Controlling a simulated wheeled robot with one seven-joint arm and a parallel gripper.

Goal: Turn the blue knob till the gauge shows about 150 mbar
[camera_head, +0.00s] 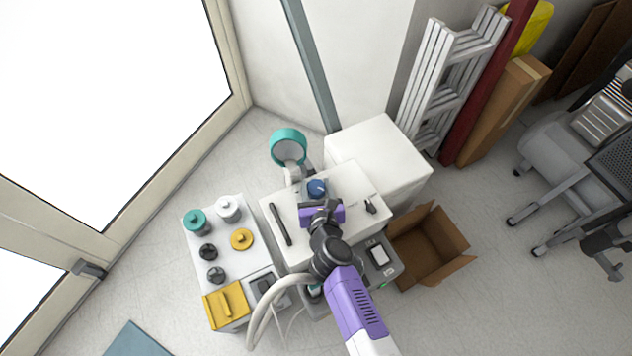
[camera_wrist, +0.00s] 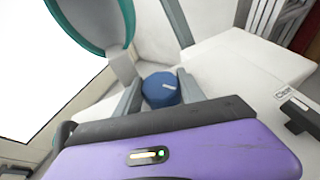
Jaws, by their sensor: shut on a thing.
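The blue knob (camera_head: 317,187) stands on the white top of the compressor unit (camera_head: 348,226). In the wrist view the blue knob (camera_wrist: 161,89) has a pale mark on its upper face and sits between my two fingers. My gripper (camera_head: 318,193) is shut on the knob, with its purple body just in front. It also shows in the wrist view (camera_wrist: 158,91). A round gauge with a teal rim (camera_head: 289,147) stands behind the knob; its needle and scale are too small to read. In the wrist view only part of the teal-rimmed gauge (camera_wrist: 97,20) shows.
A black handle (camera_head: 280,225) and a small black switch (camera_head: 370,206) lie either side on the unit's top. A white box (camera_head: 378,160) stands behind. A side table (camera_head: 222,262) with several lidded items is left, an open carton (camera_head: 430,250) right.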

